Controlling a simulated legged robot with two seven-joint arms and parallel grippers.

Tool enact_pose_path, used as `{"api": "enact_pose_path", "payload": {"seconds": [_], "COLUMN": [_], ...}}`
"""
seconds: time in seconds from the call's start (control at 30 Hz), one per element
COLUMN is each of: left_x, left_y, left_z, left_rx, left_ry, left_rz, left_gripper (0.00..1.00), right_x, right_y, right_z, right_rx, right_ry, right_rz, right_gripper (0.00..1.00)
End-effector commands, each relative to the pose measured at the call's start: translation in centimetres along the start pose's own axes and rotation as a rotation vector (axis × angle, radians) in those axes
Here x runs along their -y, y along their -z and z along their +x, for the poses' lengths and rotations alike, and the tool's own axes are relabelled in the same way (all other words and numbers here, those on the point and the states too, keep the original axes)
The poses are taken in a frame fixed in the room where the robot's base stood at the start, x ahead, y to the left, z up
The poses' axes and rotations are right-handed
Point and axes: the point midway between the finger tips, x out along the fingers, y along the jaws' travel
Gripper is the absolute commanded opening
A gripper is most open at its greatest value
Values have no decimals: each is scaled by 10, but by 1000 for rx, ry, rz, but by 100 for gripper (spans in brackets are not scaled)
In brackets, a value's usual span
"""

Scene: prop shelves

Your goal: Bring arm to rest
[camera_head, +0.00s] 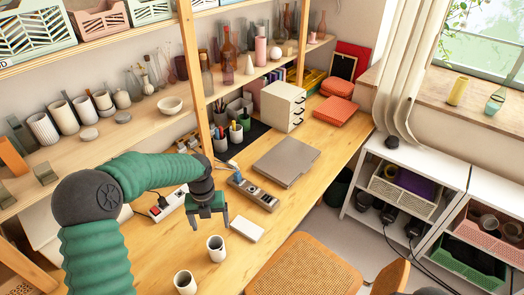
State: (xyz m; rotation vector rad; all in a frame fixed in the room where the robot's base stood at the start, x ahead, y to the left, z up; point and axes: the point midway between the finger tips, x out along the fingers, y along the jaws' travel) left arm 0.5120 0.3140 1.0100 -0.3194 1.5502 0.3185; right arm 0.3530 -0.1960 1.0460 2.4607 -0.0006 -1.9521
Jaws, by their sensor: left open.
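My left arm comes in from the lower left with green sleeved links and a dark elbow joint. Its left gripper (207,217) is open, points down and is empty. It hangs over the wooden desk (317,144), above and just behind a white cup with a dark inside (216,248). I cannot tell the exact gap between fingers and desk. My right gripper is not in view.
A second white cup (185,282) stands nearer the front edge. A white box (247,229), a grey remote-like device (252,190), a power strip (168,203) and a closed laptop (286,161) lie around the gripper. A woven chair (305,265) stands at the desk's front.

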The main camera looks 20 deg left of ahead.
Motion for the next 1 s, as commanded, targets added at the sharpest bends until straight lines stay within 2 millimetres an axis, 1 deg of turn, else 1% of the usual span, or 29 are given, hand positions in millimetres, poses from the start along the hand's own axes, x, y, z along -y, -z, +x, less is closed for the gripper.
{"api": "enact_pose_path", "payload": {"seconds": [0.07,0.17,0.27,0.3,0.37,0.4,0.47,0.5,0.57,0.6,0.7,0.8,0.83,0.9,1.0], "left_x": [5,19,32,36,40,42,44,44,45,45,45,44,44,44,44], "left_y": [7,29,60,73,92,104,122,133,150,160,179,189,190,192,192], "left_z": [-2,-6,-11,-14,-18,-21,-25,-27,-30,-32,-34,-35,-35,-35,-35], "left_rx": [4,17,45,58,75,83,89,86,71,54,-3,-50,-58,-67,-67], "left_ry": [-5,-16,-13,-4,19,40,79,111,164,199,269,308,314,321,320], "left_rz": [-68,-304,-682,-849,-1106,-1281,-1546,-1725,-1985,-2145,-2468,-2656,-2686,-2720,-2724], "left_gripper": [82,82,82,82,82,82,82,82,82,82,82,82,82,82,82], "right_x": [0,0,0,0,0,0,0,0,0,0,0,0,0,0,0], "right_y": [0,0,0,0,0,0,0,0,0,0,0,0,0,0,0], "right_z": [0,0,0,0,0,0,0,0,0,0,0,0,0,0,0], "right_rx": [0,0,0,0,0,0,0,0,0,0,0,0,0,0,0], "right_ry": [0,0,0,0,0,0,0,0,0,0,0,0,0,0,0], "right_rz": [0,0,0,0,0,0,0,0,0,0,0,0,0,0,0], "right_gripper": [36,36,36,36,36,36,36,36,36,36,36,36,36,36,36]}}
